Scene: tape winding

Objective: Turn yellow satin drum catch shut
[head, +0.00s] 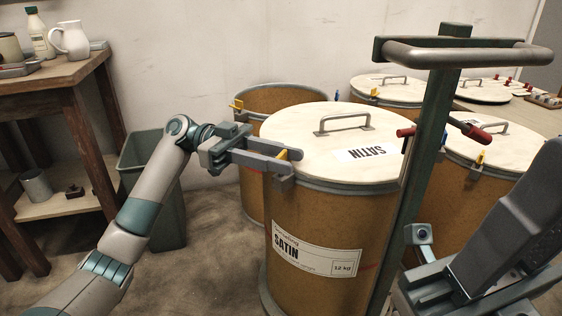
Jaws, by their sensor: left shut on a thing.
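The satin drum (310,240) is a brown fibre drum with a SATIN label on its front. Its pale lid (300,135) lies on top, with a metal handle and a second SATIN label. The small yellow catch (282,155) is at the left front of the rim. My left gripper (284,159) reaches in from the left and is shut on the yellow catch, its fingers partly hiding it.
A green post with a grey bar handle (455,55) stands in front of the drum's right side. Other drums stand behind (280,98) and to the right (480,150). A wooden bench (60,72) with jugs and a grey-green bin (150,160) are at left.

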